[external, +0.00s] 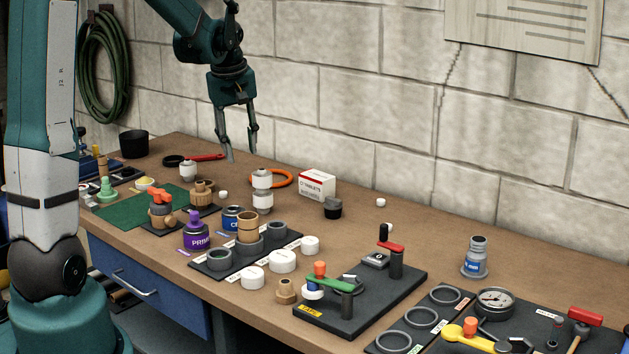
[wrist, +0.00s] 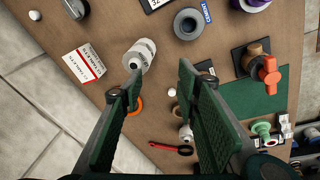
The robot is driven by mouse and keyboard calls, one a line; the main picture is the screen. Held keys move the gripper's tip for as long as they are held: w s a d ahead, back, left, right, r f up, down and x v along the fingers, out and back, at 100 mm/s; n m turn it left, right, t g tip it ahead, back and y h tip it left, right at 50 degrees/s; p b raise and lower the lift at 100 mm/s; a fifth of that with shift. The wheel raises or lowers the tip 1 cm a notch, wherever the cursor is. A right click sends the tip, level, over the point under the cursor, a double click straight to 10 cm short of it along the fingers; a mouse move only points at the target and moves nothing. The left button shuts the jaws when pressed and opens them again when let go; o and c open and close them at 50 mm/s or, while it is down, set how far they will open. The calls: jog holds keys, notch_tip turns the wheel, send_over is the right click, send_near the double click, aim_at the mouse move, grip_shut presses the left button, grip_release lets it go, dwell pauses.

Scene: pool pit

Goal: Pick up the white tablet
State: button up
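Two small white tablets are on the brown bench. One tablet (external: 223,195) lies near the green mat; in the wrist view that tablet (wrist: 172,92) appears between my two fingers. The other tablet (external: 381,202) lies right of the tablet box, and also shows at the top left of the wrist view (wrist: 35,15). I cannot tell which one the task names. My gripper (external: 239,153) is open and empty, pointing down above the back part of the bench. In the wrist view its fingers (wrist: 160,75) are spread apart, with bench visible between them.
A white-and-grey fitting (external: 262,190), an orange ring (external: 271,179) and a tablet box (external: 317,183) stand near the gripper. A red-handled tool (external: 205,157) lies by the wall. Fittings on the green mat (external: 128,211) and a black rack (external: 215,263) crowd the front.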

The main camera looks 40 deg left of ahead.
jog(key=w+a+f+n+g+p, duration=0.1)
jog(key=w+a+f+n+p, duration=0.25)
jog(key=a, duration=0.45)
jog(key=n+p, duration=0.2)
send_near(219, 193)
jog(key=shift+w+a+f+g+h+p, duration=0.15)
jog(key=shift+w+a+g+h+p, duration=0.15)
jog(key=shift+w+a+g+h, duration=0.15)
jog(key=shift+a+f, duration=0.1)
jog(key=shift+f, duration=1.25)
jog(key=shift+w+f, duration=0.1)
jog(key=shift+f, duration=2.5)
